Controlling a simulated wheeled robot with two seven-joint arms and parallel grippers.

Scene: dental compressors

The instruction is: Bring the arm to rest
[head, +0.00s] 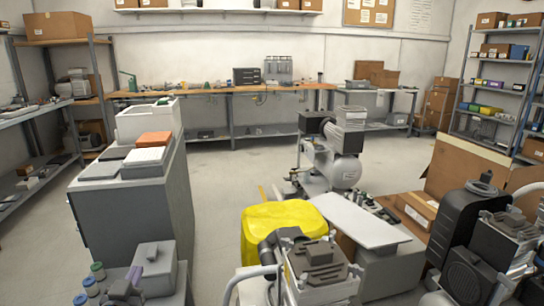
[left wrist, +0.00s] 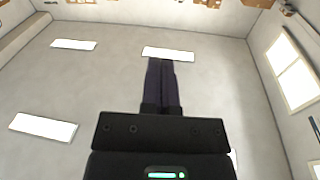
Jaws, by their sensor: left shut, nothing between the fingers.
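That view looks up at the ceiling, so the gripper points upward. My right gripper is in neither view.
A grey cabinet (head: 130,215) and a grey box (head: 155,262) stand near the left gripper. A yellow cover (head: 285,222), compressors (head: 345,165) and cardboard boxes (head: 415,208) fill the middle and right. Open floor (head: 225,190) lies beyond the cabinet.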

